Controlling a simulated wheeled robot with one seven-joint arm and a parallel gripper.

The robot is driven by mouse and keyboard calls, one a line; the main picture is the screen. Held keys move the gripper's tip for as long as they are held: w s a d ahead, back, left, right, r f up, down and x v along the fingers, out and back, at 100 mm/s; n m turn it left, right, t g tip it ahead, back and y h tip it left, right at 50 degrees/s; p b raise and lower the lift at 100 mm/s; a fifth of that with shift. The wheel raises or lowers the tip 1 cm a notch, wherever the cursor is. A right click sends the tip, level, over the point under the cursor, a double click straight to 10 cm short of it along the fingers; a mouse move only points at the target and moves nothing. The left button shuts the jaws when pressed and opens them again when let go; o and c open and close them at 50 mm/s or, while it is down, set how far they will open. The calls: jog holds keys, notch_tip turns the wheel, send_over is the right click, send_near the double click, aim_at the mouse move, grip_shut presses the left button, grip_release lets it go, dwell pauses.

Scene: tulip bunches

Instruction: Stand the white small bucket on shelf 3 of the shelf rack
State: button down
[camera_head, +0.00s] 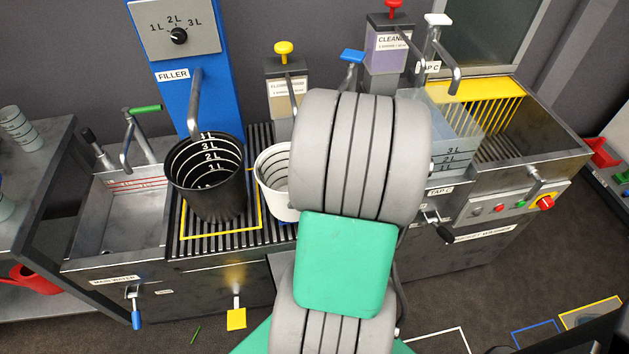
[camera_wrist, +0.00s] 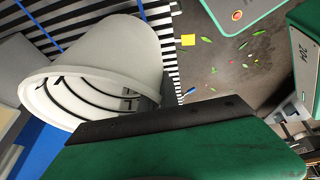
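The white bucket (camera_head: 268,175) stands on the slatted drain grid in the head view, right of a black bucket, with my arm covering its right part. In the wrist view the white bucket (camera_wrist: 105,65) fills the left side, its open rim toward the lower left and black marks inside. My gripper (camera_wrist: 155,122) shows there as a dark bar with a green body, close beside the bucket's rim. Whether it touches the bucket or is open cannot be told. In the head view my arm hides my gripper. No shelf labelled 3 is readable.
The black bucket (camera_head: 208,178) stands under the blue filler (camera_head: 190,75). A steel sink (camera_head: 125,215) is at the left, with a side bench holding stacked small pots (camera_head: 18,128) beyond it. A clear bin (camera_head: 450,125) and a steel trough (camera_head: 545,140) stand at the right.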

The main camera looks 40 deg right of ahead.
jog(key=d, duration=0.3)
jog(key=w+d, duration=0.1)
jog(key=d, duration=0.2)
jog(key=w+d, duration=0.1)
jog(key=d, duration=0.3)
jog(key=shift+p, duration=0.35)
notch_tip(320, 180, down, 3)
jog(key=shift+f, duration=0.3)
jog(key=c, duration=2.1)
grip_release()
jog(key=shift+f, duration=0.1)
jog(key=o, duration=0.5)
